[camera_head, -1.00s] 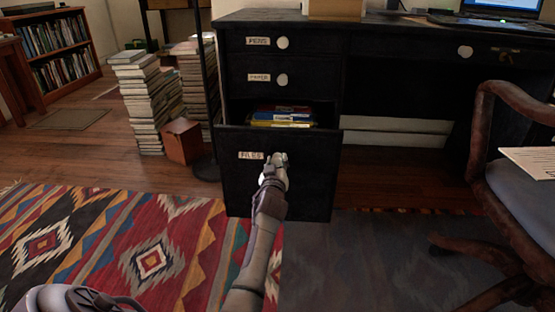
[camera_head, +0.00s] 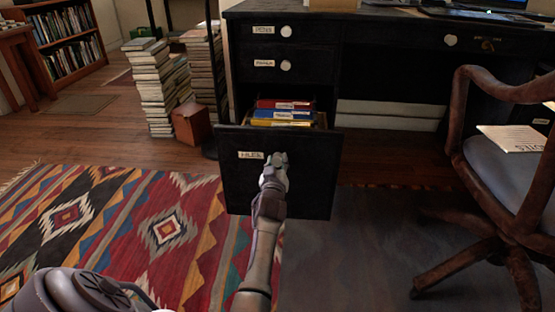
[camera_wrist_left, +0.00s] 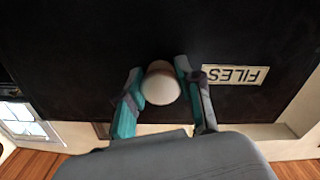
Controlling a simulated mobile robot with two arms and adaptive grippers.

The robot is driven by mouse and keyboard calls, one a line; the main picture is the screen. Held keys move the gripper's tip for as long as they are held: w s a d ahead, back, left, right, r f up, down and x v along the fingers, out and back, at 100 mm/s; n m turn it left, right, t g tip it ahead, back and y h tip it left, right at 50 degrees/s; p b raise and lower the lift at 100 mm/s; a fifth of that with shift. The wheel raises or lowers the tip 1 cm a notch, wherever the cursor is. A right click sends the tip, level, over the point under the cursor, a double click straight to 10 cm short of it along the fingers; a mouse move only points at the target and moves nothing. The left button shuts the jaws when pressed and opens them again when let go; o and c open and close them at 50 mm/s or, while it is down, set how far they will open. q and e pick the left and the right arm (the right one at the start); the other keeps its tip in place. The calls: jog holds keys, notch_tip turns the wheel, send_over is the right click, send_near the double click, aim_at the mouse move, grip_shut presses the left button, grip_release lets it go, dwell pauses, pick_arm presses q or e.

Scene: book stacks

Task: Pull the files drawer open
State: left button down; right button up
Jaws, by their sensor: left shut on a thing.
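The files drawer (camera_head: 235,185) is the black bottom drawer of the desk, with a label reading FILES. It stands partly open, and red, blue and yellow folders (camera_head: 284,114) show inside. My left gripper (camera_head: 274,162) is at the drawer front, shut on its round pale knob. In the left wrist view the knob (camera_wrist_left: 161,84) sits between the two teal fingers, and the FILES label (camera_wrist_left: 234,75) shows upside down beside it. My right gripper is not in view.
Two closed drawers, pens (camera_head: 300,31) and paper (camera_head: 300,69), are above. A wooden chair (camera_head: 500,170) stands at the right. Book stacks (camera_head: 160,90) and a brown box (camera_head: 191,123) stand at the left. A patterned rug (camera_head: 130,225) covers the floor in front.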

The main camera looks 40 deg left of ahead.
pick_arm(q)
jog(key=shift+s, duration=0.15)
jog(key=c, duration=0.7)
grip_release()
notch_tip(320, 180, up, 10)
jog(key=shift+f, duration=0.1)
dwell(0.4)
